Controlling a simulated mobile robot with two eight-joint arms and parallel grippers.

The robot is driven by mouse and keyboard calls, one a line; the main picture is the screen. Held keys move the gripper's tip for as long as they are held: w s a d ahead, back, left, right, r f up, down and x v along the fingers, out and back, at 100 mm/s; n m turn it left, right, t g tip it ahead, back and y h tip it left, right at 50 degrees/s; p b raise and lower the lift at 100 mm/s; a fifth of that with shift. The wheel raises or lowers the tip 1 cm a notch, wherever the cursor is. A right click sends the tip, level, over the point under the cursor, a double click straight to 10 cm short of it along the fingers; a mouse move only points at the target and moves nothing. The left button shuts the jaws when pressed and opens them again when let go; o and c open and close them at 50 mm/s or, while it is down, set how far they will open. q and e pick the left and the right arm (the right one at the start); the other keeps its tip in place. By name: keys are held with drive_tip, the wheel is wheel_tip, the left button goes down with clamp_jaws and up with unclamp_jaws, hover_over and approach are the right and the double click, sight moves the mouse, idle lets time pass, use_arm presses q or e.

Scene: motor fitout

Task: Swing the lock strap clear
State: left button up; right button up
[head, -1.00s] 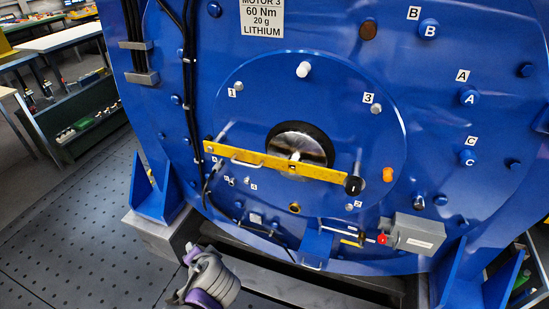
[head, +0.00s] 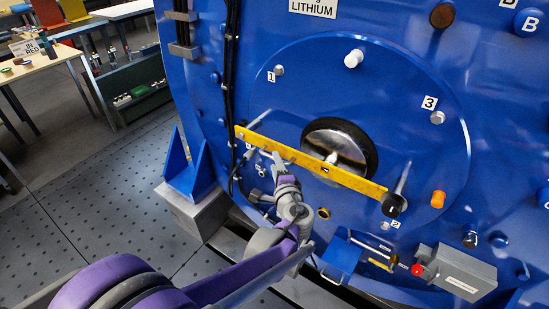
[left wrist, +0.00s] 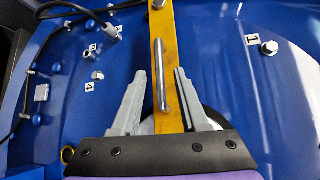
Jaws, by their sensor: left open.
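The yellow lock strap (head: 345,177) lies across the round blue cover (head: 400,125), passing in front of the dark-rimmed central hub (head: 358,140). It slopes down to the right, with a black knob (head: 394,205) at its right end. My left gripper (head: 280,163) is at the strap's left part and covers its handle in the head view. In the left wrist view my left gripper (left wrist: 160,72) is open, its fingers on either side of the strap (left wrist: 164,30) and its metal bar handle (left wrist: 160,75). Gaps show on both sides. My right gripper is out of view.
A grey box with a red button (head: 455,272) is at the lower right of the motor. An orange knob (head: 438,199) sits right of the strap. Black cables (head: 230,80) run down the motor's left side. Open floor (head: 100,215) lies to the left.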

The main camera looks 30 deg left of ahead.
use_arm(q)
drive_tip(key=shift+x, duration=1.95)
clamp_jaws()
